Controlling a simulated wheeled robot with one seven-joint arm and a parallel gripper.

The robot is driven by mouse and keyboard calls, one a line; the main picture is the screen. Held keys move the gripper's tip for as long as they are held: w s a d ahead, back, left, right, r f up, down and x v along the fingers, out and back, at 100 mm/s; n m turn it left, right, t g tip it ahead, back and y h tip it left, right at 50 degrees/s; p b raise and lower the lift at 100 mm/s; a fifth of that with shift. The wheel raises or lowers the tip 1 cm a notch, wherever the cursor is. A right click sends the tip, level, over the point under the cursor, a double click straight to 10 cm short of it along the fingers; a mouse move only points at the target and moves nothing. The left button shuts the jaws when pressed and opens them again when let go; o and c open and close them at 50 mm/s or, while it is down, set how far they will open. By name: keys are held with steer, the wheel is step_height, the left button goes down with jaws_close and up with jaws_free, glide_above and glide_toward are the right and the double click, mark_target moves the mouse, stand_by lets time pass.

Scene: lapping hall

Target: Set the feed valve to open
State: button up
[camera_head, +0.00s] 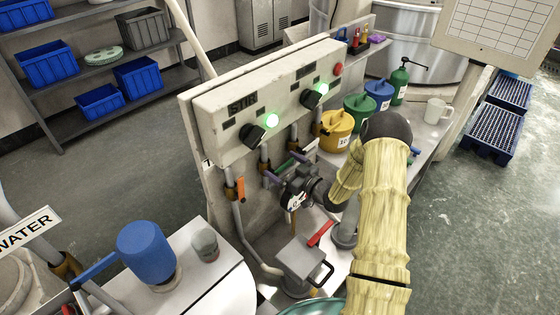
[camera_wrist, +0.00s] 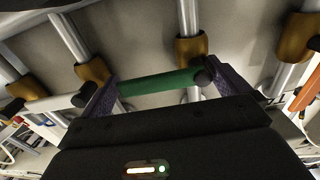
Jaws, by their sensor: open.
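A green valve handle (camera_wrist: 160,83) lies crosswise between the two purple fingers of my gripper (camera_wrist: 156,80) in the wrist view. The fingers stand wide apart at the handle's two ends; contact is unclear. In the head view my gripper (camera_head: 283,168) reaches to the pipes under the grey control panel (camera_head: 225,108), and the handle is mostly hidden there. An orange handle (camera_head: 240,188) hangs on the pipe to the left. It also shows at the right edge of the wrist view (camera_wrist: 303,95). No readable label shows which valve is the feed valve.
The panel carries two black knobs with lit green lamps and a red button (camera_head: 338,69). A grey box with a red lever (camera_head: 320,233) stands below my gripper. A blue cylinder (camera_head: 146,252) is at lower left. Yellow, green and blue cans (camera_head: 336,130) stand right of the panel.

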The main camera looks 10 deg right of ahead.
steer(key=shift+x, duration=0.9)
steer(key=c, duration=1.2)
steer(key=shift+c, duration=0.2)
